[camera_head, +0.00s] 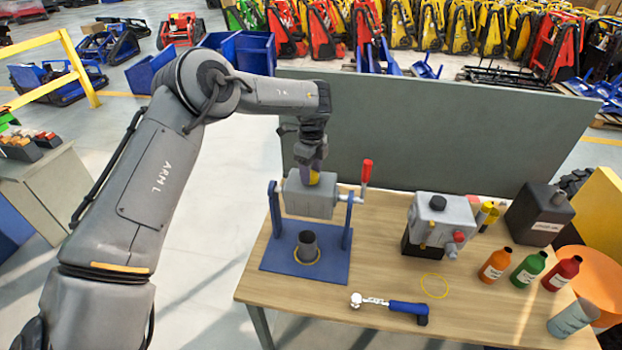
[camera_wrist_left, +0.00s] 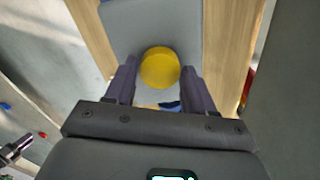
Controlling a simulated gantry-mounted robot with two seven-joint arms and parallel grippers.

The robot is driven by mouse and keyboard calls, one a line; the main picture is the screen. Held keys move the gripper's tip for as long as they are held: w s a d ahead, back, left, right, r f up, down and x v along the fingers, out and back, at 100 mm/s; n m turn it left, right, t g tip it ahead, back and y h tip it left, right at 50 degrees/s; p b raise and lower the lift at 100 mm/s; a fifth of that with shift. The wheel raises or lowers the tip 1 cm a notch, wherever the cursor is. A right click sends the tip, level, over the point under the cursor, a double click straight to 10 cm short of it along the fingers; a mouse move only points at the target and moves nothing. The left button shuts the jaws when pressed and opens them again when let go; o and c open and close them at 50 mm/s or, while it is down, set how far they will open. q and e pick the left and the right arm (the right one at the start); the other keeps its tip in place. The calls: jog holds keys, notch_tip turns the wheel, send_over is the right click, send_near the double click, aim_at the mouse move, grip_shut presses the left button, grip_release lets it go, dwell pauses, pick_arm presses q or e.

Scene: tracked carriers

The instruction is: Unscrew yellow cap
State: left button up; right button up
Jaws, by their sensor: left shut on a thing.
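The yellow cap (camera_head: 314,178) is on top of the grey box-shaped housing (camera_head: 309,203), which is held between the blue uprights of a stand. My left gripper (camera_head: 312,168) reaches down from above and is shut on the yellow cap. In the left wrist view the round yellow cap (camera_wrist_left: 160,68) lies between the two dark fingers of the gripper (camera_wrist_left: 159,80), with the grey housing (camera_wrist_left: 140,20) behind it. The gripper hides part of the cap in the head view. My right gripper does not show.
A red-handled crank (camera_head: 366,172) sticks up right of the housing. A dark cup (camera_head: 307,246) stands on the blue base (camera_head: 335,268) below. A blue-handled wrench (camera_head: 390,306), a yellow ring (camera_head: 434,286), a grey pump unit (camera_head: 440,222) and bottles (camera_head: 528,268) occupy the table's right.

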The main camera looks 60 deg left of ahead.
pick_arm(q)
jog(key=n+b, duration=0.1)
jog(key=n, duration=0.1)
jog(key=n+b, duration=0.2)
jog(key=n, duration=0.1)
jog(key=shift+f+n, duration=0.3)
jog(key=shift+f, duration=0.05)
jog(key=shift+r+n+b, duration=0.15)
jog(key=shift+n+b, duration=0.5)
jog(key=shift+n, duration=0.55)
jog(key=shift+r+n, duration=0.15)
jog(key=shift+n, duration=0.25)
jog(key=n+b, duration=0.2)
jog(key=n, duration=0.1)
jog(key=n+b, duration=0.1)
jog(key=n, duration=0.1)
jog(key=shift+f, duration=0.3)
jog(key=n+b, duration=0.1)
jog(key=n, duration=0.2)
jog(key=shift+r, duration=0.15)
jog(key=shift+r+n, duration=0.15)
jog(key=shift+n, duration=0.65)
